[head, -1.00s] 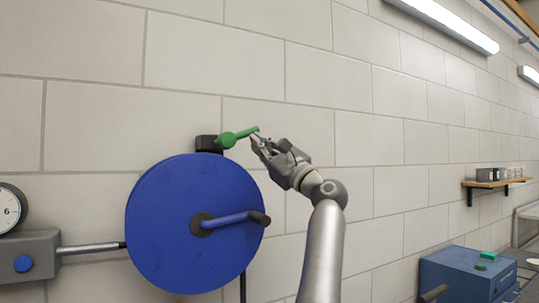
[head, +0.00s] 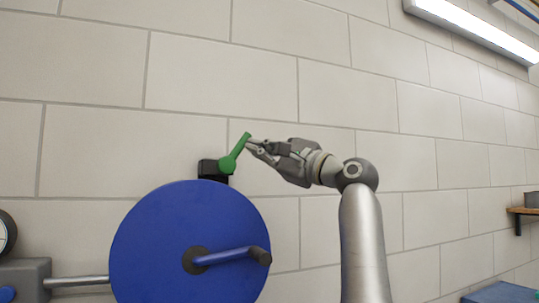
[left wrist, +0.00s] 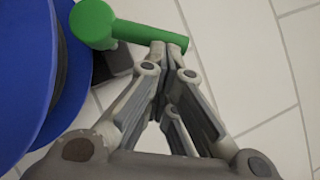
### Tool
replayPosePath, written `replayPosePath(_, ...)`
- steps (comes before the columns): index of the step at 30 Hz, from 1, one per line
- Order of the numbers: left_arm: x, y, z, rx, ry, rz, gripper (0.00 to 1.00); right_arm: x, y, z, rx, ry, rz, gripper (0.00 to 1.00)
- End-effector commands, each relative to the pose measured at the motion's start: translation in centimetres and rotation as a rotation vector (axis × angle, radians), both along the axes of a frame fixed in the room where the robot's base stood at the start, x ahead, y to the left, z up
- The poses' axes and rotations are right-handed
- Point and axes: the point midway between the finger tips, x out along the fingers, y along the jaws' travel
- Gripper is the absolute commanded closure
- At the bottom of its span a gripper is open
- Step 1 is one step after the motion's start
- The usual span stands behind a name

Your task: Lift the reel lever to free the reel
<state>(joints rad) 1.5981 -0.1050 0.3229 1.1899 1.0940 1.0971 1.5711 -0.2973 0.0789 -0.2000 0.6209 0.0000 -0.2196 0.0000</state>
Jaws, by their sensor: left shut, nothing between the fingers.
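The green reel lever (head: 235,154) sits on a black block (head: 212,170) at the top of the blue reel (head: 190,240). In the head view it slants up to the right, with its free end highest. My left gripper (head: 250,144) is shut, with its fingertips at the right side of the lever's free end. In the left wrist view the closed fingertips (left wrist: 169,48) meet the lever (left wrist: 125,30) near its thin end, with nothing seen between them. Whether they press on it I cannot tell. My right gripper is not in view.
A crank handle (head: 230,256) sticks out from the reel's face. A metal rod (head: 78,282) joins the reel to a grey housing (head: 25,280) at the left. A block wall (head: 400,110) stands behind. A shelf (head: 524,211) and a blue box (head: 503,293) are at the right.

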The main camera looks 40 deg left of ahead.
Motion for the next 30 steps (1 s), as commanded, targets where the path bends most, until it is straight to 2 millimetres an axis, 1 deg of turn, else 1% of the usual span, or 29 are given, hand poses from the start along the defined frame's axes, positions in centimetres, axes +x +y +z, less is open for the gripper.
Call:
replayPosePath(6, -0.8, 0.2, 0.5, -0.002, 0.000, 0.001, 1.00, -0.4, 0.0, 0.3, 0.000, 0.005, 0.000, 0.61)
replayPosePath(12, -1.2, 0.3, 0.9, 0.000, 0.002, 0.001, 1.00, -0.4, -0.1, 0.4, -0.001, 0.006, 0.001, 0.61)
replayPosePath(30, -1.3, 0.3, 1.0, 0.001, 0.002, 0.000, 1.00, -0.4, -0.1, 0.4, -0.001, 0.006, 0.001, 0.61)
